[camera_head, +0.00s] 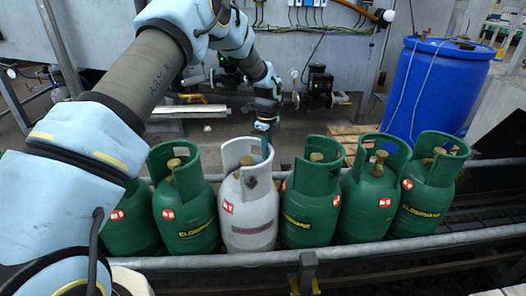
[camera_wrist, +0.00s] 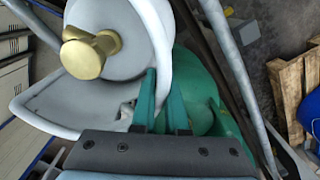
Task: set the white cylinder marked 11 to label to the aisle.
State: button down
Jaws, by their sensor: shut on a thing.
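The white cylinder (camera_head: 248,208) stands upright in the row on the conveyor, with a green cylinder on either side. It has a red-and-white sticker and a dark diamond mark; I cannot read an 11. My gripper (camera_head: 266,140) comes down from above at the right side of its collar. In the wrist view, the two teal fingers of my gripper (camera_wrist: 163,80) are shut on the collar rim of the white cylinder (camera_wrist: 103,17), beside its brass valve (camera_wrist: 90,53). The lower parts of the fingers hide some of the rim.
Green cylinders (camera_head: 311,207) stand close on both sides along the conveyor, behind a metal rail (camera_head: 400,243). A blue drum (camera_head: 432,90) and a wooden pallet (camera_head: 347,130) are behind at the right. Pipes and valves (camera_head: 320,85) line the back wall.

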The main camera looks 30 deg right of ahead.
jog(key=shift+s+d+m, duration=0.15)
jog(key=shift+s+m, duration=0.45)
jog(key=shift+m, duration=0.1)
jog(key=shift+s, duration=0.1)
jog(key=c, duration=0.9)
grip_release()
jog(key=shift+c, duration=0.2)
notch_tip(320, 180, up, 11)
jog(key=shift+f+b, duration=0.1)
jog(key=shift+b, duration=1)
